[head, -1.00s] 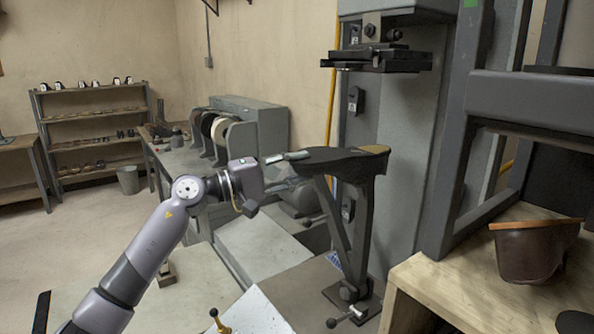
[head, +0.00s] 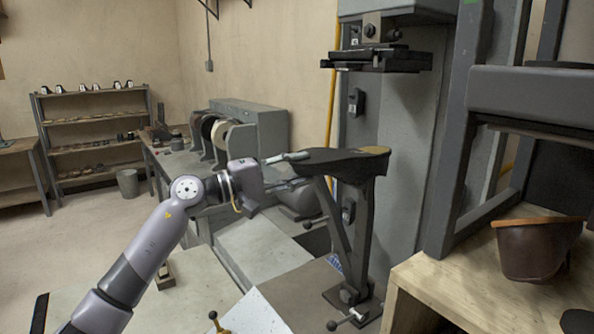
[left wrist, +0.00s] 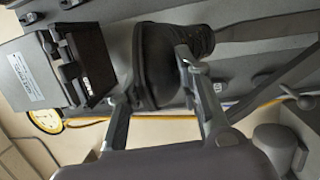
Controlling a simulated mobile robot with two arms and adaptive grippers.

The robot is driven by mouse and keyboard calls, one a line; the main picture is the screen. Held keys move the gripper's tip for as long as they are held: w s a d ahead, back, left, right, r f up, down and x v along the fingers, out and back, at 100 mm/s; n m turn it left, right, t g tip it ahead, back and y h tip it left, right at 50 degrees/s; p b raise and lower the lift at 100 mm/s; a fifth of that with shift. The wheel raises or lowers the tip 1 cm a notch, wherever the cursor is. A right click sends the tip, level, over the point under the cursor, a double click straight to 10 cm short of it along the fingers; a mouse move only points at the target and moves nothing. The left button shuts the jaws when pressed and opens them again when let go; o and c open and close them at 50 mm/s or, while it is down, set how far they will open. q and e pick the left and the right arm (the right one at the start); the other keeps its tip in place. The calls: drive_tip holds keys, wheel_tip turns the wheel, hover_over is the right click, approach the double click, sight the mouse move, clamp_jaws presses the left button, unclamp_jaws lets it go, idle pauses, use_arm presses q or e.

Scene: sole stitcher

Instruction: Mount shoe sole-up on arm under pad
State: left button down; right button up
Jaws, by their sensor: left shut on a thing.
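The shoe (head: 335,161) is dark, lies sole-up and level, and has a tan patch at its right end. It is at the top of the machine's arm (head: 358,235), a dark post with a slanted brace; whether it rests fully on it I cannot tell. The black pad (head: 375,62) hangs above with a clear gap. My left gripper (head: 292,170) is at the shoe's left end. In the left wrist view its fingers (left wrist: 152,88) are shut on the dark shoe (left wrist: 165,62), one on each side. My right gripper is not in view.
A wooden bench (head: 440,285) with a brown leather item (head: 537,250) stands at the right, beside a grey frame (head: 455,180). The grey machine column (head: 395,170) is behind the shoe. A clamp handle (head: 345,318) sits at the post's foot. A grinder bench and shelf are further back.

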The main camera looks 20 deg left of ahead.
use_arm(q)
drive_tip(key=c, duration=1.1)
unclamp_jaws()
